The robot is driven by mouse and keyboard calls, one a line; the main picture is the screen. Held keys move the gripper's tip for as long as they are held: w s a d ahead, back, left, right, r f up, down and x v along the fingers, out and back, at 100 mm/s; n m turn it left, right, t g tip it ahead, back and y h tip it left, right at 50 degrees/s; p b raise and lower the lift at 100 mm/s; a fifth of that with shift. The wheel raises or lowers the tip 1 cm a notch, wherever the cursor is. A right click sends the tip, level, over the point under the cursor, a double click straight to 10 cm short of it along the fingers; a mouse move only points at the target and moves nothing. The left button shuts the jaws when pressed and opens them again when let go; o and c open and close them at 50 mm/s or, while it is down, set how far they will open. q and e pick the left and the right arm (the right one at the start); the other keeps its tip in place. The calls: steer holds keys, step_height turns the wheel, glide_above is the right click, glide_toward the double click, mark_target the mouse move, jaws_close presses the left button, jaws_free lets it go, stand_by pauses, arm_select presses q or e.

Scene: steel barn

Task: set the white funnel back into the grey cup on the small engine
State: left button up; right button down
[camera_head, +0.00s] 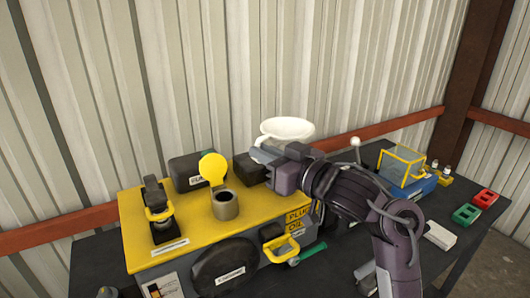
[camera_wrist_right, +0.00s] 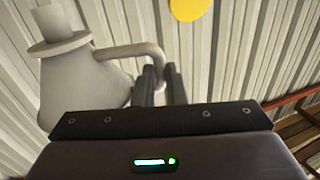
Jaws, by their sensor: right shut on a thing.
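The white funnel (camera_head: 287,128) is held in the air above the right part of the small yellow engine (camera_head: 185,240), wide mouth up. My right gripper (camera_head: 262,154) is shut on the funnel's handle; in the right wrist view the handle runs between the fingers (camera_wrist_right: 162,88), with the funnel body (camera_wrist_right: 85,80) to their left. The grey cup (camera_head: 224,208) stands on the engine's yellow top, left of and below the gripper, and its opening shows. A round yellow disc (camera_head: 212,167) stands up behind the cup; a yellow disc also shows in the right wrist view (camera_wrist_right: 188,8). My left gripper is not in view.
A black box (camera_head: 197,172) stands behind the engine top. A black part with a yellow piece (camera_head: 157,211) rises at the engine's left.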

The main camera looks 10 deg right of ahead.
steer(key=shift+f+b, duration=1.6)
steer(key=shift+f, duration=0.9)
steer(key=c, duration=1.4)
jaws_free()
steer(key=b+v, duration=0.1)
steer(key=v, duration=0.6)
steer(key=shift+s+d, duration=0.25)
steer(key=shift+s, duration=0.05)
